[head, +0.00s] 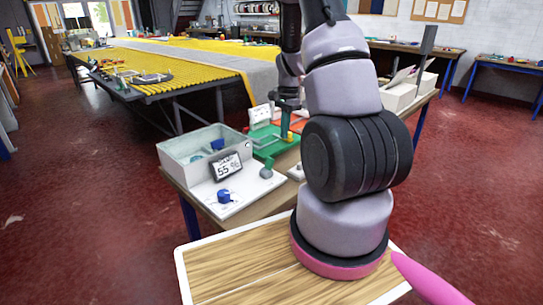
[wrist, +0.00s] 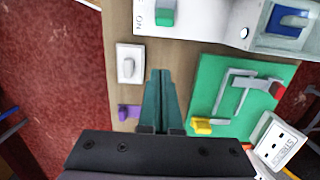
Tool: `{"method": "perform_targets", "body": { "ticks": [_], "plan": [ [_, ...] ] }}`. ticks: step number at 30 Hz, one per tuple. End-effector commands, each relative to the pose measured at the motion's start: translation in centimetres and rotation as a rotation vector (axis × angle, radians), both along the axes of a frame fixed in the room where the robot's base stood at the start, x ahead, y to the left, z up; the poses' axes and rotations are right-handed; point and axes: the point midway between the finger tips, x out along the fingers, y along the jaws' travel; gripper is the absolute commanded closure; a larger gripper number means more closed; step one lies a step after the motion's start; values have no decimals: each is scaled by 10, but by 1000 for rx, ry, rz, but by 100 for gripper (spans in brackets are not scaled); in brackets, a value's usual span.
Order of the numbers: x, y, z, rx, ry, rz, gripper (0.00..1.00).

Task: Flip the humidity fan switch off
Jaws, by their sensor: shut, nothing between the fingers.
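A white board (head: 245,190) carries a display reading 55 % and a grey-green lever (head: 267,170) at its right corner. The lever also shows at the top of the wrist view (wrist: 165,12), beside the letters "ON". A blue knob (head: 224,196) sits on the board's near part. A separate small white switch plate with a pale toggle (wrist: 129,64) lies on the bench, left of my fingers. Which of these is the fan switch is not labelled. My gripper (wrist: 161,72) is shut and empty above the bench, between the plate and a green mat. It touches neither switch visibly.
A purple piece (wrist: 129,112) lies near the bench edge. A grey-white bin (head: 190,153) stands behind the board. A white socket block (wrist: 275,140) sits right. Red floor lies beyond the bench's left edge.

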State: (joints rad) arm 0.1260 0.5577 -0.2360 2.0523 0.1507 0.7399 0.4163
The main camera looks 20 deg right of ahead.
Motion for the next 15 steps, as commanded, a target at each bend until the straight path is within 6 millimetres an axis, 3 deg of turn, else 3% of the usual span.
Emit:
{"method": "perform_targets", "body": {
  "ticks": [8, 15],
  "plan": [
    [0, 1, -1, 0, 0, 1, 100],
    [-2, 3, -30, 2, 5, 1, 100]
  ]
}}
